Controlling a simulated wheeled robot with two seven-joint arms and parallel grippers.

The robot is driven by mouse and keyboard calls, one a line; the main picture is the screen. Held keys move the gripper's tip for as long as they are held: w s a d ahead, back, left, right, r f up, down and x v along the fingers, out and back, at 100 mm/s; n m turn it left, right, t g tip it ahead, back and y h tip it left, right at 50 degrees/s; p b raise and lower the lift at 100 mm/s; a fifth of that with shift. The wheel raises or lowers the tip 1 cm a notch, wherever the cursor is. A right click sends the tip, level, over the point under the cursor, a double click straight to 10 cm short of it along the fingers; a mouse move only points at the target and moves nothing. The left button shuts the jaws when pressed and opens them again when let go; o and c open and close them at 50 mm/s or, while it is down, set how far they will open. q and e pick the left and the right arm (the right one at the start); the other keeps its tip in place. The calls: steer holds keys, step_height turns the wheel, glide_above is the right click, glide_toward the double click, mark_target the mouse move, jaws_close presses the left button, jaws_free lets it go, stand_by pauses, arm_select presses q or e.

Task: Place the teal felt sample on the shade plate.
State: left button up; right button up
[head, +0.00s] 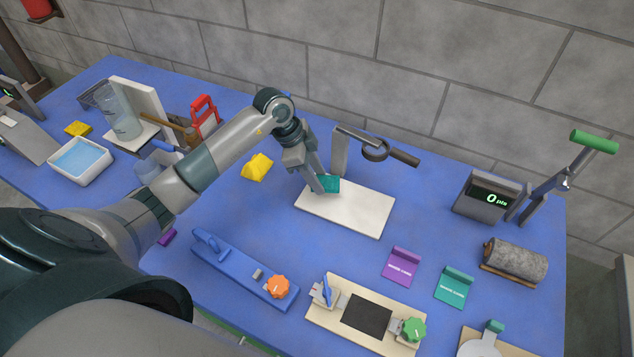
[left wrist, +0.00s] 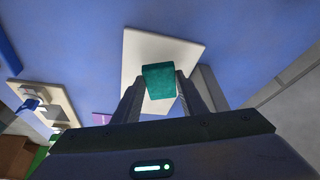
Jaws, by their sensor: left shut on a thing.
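The teal felt sample (head: 331,184) is a small block between the fingers of my left gripper (head: 319,187). It also shows in the left wrist view (left wrist: 159,80), with a finger of the gripper (left wrist: 160,97) on each side. The white plate (head: 347,211), which I take for the shade plate, lies flat on the blue table. In the head view the sample appears at the plate's far left part. The left wrist view shows it in front of the plate (left wrist: 188,50). I cannot tell whether it touches the plate. My right gripper is not in view.
A stand with a magnifier (head: 375,151) rises behind the plate. A yellow piece (head: 257,167) lies to the left. A blue fixture with an orange knob (head: 277,286), a beige board (head: 320,315), a purple card (head: 400,266) and a teal card (head: 454,288) lie nearer. The plate's right part is bare.

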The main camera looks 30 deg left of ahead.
arm_select(q)
step_height(320, 180, down, 3)
steer(key=shift+r+p, duration=0.15)
steer(key=shift+p, duration=0.4)
steer(key=shift+f, duration=0.2)
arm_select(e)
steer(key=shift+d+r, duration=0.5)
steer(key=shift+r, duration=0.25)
arm_select(q)
steer(key=shift+f, duration=0.1)
steer(key=o, duration=1)
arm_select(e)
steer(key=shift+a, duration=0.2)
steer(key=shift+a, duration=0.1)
